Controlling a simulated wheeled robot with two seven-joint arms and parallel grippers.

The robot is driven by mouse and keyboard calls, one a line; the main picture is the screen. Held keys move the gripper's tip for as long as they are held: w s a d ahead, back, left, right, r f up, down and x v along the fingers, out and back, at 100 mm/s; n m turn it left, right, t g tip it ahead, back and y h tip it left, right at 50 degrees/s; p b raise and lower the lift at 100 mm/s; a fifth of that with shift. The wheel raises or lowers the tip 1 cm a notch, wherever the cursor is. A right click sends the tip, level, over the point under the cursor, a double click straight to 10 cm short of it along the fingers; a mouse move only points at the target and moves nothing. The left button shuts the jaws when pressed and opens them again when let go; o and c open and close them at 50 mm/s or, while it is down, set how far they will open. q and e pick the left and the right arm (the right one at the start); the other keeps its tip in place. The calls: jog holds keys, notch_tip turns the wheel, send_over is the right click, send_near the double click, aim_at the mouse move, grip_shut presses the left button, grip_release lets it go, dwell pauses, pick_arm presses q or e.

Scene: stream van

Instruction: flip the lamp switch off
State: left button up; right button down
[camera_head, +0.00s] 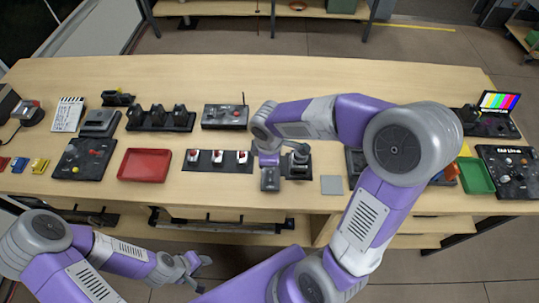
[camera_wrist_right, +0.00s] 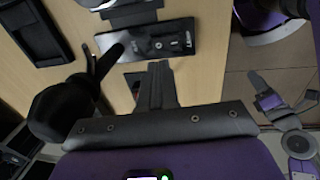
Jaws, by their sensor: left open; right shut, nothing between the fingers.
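A dark panel with three red-and-white switches (camera_head: 218,159) lies near the front edge of the table, left of my right wrist. I cannot tell which control is the lamp switch. My right arm reaches over the table from the right, and its fingers are hard to make out in the head view. In the right wrist view my right gripper (camera_wrist_right: 156,85) is shut and empty, its fingers close to a dark plate with small white marks (camera_wrist_right: 160,43). Contact cannot be told. My left gripper (camera_head: 197,270) is open and empty, below the table's front edge.
A red tray (camera_head: 144,165) and a black panel with coloured knobs (camera_head: 83,158) lie left of the switches. A grey box with a red knob (camera_head: 225,116) stands behind. A black rounded knob (camera_wrist_right: 62,112) is beside my right gripper. The table's back strip is clear.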

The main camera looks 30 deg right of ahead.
aim_at(270, 174)
jog(key=f, duration=0.2)
jog(key=f+b, duration=0.1)
jog(key=f, duration=0.3)
jog(key=shift+w+d+f+b, duration=0.1)
jog(key=shift+w+d+b, duration=0.1)
jog(key=shift+w+b, duration=0.15)
jog(key=g+p, duration=0.1)
jog(key=p, duration=0.2)
jog(key=shift+d, duration=0.1)
jog(key=shift+w+f, duration=0.1)
jog(key=shift+f, duration=0.25)
jog(key=shift+s+y+b, duration=0.25)
jog(key=shift+y+b, duration=0.05)
